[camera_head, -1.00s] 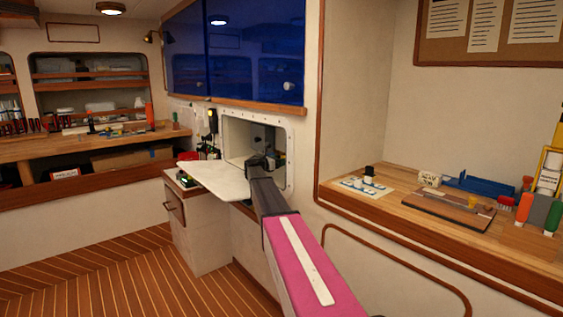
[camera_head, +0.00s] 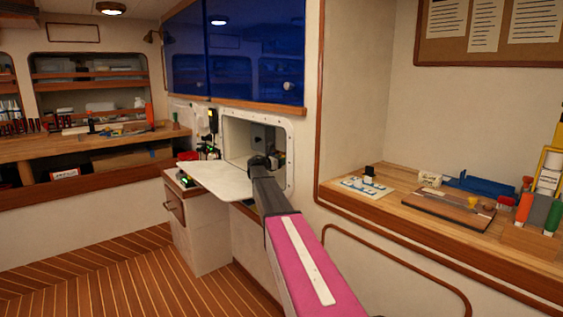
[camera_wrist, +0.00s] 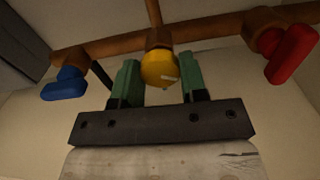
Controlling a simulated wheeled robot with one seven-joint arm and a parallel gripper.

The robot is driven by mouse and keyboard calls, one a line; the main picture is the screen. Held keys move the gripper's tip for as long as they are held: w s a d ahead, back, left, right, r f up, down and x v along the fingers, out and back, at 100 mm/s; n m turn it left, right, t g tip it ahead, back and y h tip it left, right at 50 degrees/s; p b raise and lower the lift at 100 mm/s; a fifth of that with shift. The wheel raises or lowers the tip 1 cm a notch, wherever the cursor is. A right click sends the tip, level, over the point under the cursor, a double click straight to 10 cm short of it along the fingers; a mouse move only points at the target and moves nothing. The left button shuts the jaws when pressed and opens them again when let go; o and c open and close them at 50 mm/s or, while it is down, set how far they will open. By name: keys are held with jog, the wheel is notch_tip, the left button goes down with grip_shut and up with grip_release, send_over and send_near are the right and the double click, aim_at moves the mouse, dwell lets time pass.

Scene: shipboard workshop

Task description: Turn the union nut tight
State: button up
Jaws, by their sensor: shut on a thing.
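In the wrist view, the union nut (camera_wrist: 159,70) shows as a round yellow piece with a small white mark, below a fitting on a copper-coloured pipe (camera_wrist: 215,26). My gripper (camera_wrist: 160,62) has its green fingers on either side of the nut and is shut on it. In the head view, my gripper end (camera_head: 268,163) reaches into a white-framed wall opening (camera_head: 236,138). There the nut is hidden behind my arm.
A pale flap (camera_head: 215,178) projects below the opening. A workbench (camera_head: 400,210) stands at the right. The wooden floor at left is clear.

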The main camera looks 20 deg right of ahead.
jog(key=shift+m, duration=0.3)
jog(key=m, duration=0.3)
jog(key=shift+m, duration=0.4)
jog(key=m, duration=0.8)
jog(key=shift+m, duration=2.1)
jog(key=o, duration=0.9)
